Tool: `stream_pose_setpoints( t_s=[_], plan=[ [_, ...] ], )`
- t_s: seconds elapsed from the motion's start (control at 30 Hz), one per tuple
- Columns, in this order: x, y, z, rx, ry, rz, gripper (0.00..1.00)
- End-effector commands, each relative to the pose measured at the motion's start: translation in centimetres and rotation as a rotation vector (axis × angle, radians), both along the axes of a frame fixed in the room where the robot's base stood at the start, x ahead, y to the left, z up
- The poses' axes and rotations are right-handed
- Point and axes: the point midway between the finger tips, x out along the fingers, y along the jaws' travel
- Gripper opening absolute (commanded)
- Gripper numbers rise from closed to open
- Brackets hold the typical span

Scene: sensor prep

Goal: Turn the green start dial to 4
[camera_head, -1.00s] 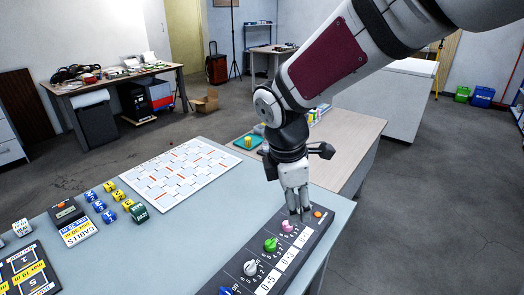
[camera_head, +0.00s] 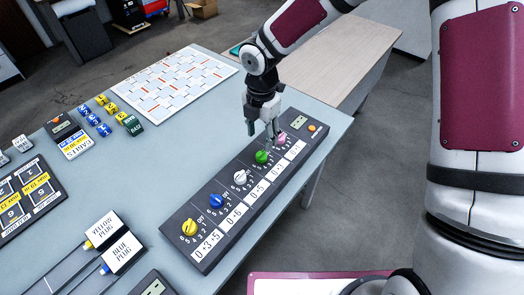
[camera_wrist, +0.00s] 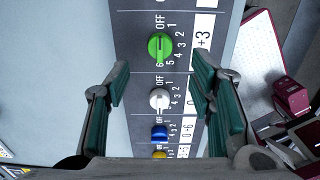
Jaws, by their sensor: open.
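The green dial (camera_head: 262,157) is on a dark control panel (camera_head: 170,222), between a pink dial (camera_head: 281,138) and a white dial (camera_head: 241,177). In the wrist view the green dial (camera_wrist: 160,46) has OFF above it and numbers down its right side. Its grip bar looks roughly upright, but the exact setting is hard to read. My gripper (camera_head: 263,130) is open and empty above the panel, just behind the green dial in the head view. In the wrist view its green-padded fingers (camera_wrist: 160,80) are spread wide, with the green dial ahead between their lines, untouched.
A blue dial (camera_head: 216,201) and a yellow dial (camera_head: 189,228) follow down the panel. An orange button (camera_head: 312,128) is at its far end. Yellow plug and blue plug labels (camera_head: 110,240), small cubes (camera_head: 103,115) and a white gridded board (camera_head: 170,85) lie left on the table.

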Motion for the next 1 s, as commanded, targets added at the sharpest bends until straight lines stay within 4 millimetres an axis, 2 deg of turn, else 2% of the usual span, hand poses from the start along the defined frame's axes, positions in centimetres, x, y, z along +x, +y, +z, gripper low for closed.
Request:
stream_pose_setpoints(
  t_s=[0.2,0.4,0.6,0.87,1.0],
  plan=[
    [-0.1,0.1,-4.3,-0.001,0.002,0.000,0.49],
    [0.0,0.0,-6.9,-0.001,0.001,-0.001,0.49],
    [0.0,0.0,-7.9,-0.001,-0.001,-0.002,0.49],
    [0.0,0.0,-8.0,-0.001,-0.002,-0.002,0.49],
    [0.0,0.0,-8.0,-0.001,-0.001,-0.002,0.18]
  ],
)
